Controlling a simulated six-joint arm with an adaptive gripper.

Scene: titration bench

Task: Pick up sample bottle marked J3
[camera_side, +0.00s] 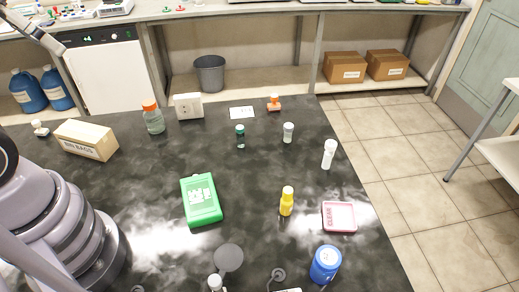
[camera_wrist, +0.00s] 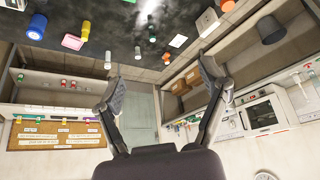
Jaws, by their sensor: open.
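No J3 mark is readable, so I cannot tell which bottle carries it. On the dark bench in the side view stand a yellow bottle (camera_side: 286,203), a small white-capped bottle (camera_side: 288,133), a white bottle (camera_side: 328,154), a dark green-capped bottle (camera_side: 240,137) and a blue container (camera_side: 325,264). Another white-topped item (camera_side: 215,283) is cut off at the bottom edge. In the wrist view, my gripper (camera_wrist: 158,70) is open with nothing between its fingers. The bench with bottles shows tilted at the top, including the blue container (camera_wrist: 37,27), beyond the fingers.
A green case (camera_side: 201,200), a pink tray (camera_side: 339,217), an orange-capped bottle (camera_side: 153,118), a bin-bags box (camera_side: 86,139), a white box (camera_side: 188,106) and an orange item (camera_side: 274,103) also stand on the bench. Bare bench lies between the green case and yellow bottle.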

